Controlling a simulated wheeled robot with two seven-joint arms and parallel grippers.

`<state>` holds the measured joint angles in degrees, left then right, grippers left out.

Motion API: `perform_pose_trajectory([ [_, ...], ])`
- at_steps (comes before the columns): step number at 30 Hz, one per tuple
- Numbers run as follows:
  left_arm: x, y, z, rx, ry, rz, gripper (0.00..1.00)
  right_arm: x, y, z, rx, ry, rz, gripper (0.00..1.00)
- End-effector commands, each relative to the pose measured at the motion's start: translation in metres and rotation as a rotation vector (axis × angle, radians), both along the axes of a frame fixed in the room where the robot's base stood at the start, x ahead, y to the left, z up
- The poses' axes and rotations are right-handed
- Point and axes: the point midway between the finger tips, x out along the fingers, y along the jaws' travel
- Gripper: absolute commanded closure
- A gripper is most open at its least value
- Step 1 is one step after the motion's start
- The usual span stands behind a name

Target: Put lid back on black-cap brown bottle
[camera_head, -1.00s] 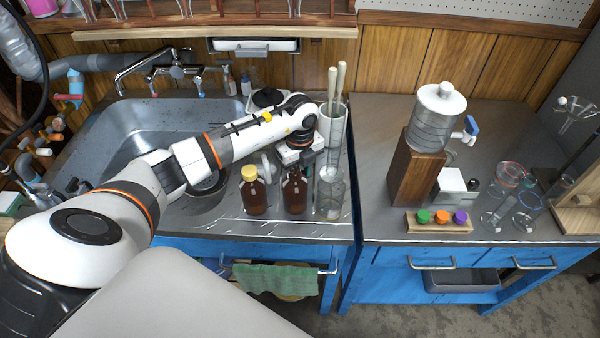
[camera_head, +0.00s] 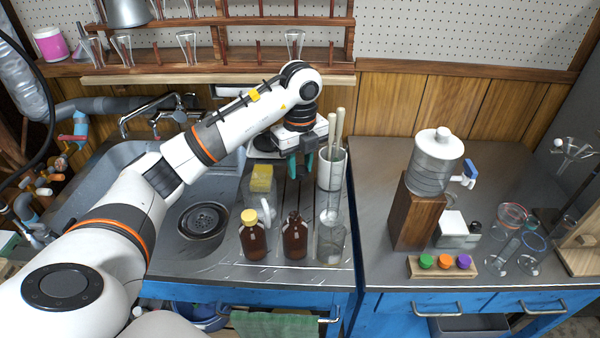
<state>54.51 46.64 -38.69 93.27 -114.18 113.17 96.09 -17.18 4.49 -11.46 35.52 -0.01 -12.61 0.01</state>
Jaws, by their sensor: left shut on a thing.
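The brown bottle (camera_head: 295,238) stands upright on the counter right of the sink; its neck looks bare and brown. A similar brown bottle with a yellow cap (camera_head: 253,236) stands just left of it. My left gripper (camera_head: 300,170) reaches in from the left and hangs above and behind the bottle, apart from it. Its teal-tipped fingers are shut on a small dark thing, which looks like the black lid but is mostly hidden between them. My right gripper is not in view.
A glass cylinder (camera_head: 331,240) stands close right of the bottle. Behind it is a white holder (camera_head: 331,170) with wooden-handled tools. A clear container with a yellow sponge (camera_head: 261,178) stands behind the yellow-capped bottle. The sink (camera_head: 150,190) is at left.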

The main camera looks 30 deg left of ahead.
Motion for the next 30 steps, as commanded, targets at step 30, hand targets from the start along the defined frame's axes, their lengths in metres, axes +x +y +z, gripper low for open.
perform_pose_trajectory([
  [30,-0.030,-0.061,0.005,0.020,-0.016,-1.651,0.91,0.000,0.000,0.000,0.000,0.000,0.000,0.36],
])
